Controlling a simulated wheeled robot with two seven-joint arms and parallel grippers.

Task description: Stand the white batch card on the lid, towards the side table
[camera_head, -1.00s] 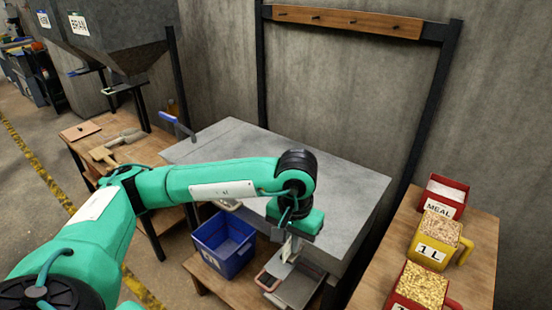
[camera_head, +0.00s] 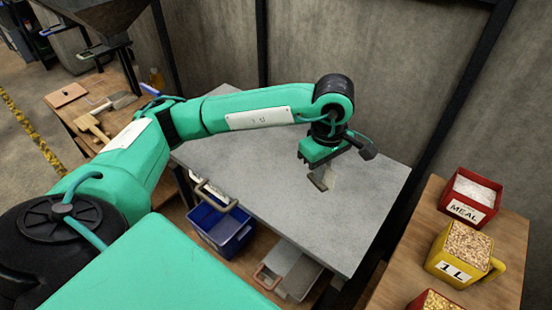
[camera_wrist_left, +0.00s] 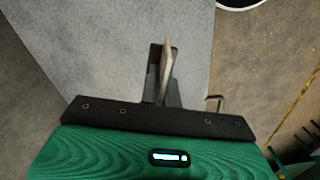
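The white batch card (camera_head: 331,177) is in my left gripper (camera_head: 320,181), pale and partly hidden by the fingers. In the left wrist view the card (camera_wrist_left: 167,72) shows nearly edge-on between the dark fingertips (camera_wrist_left: 161,80), which are shut on it. The gripper is above the right part of the broad grey top, which looks like the lid (camera_head: 255,180). I cannot tell whether the card touches it. The wooden table on the right (camera_head: 512,262) looks like the side table. My right gripper is not in view.
Red (camera_head: 470,198) and yellow (camera_head: 463,254) grain measures stand on the right table. A blue bin (camera_head: 222,230) and a metal pan (camera_head: 293,270) sit below the grey top's front edge. A handle (camera_head: 215,197) sticks out there. Most of the grey top is clear.

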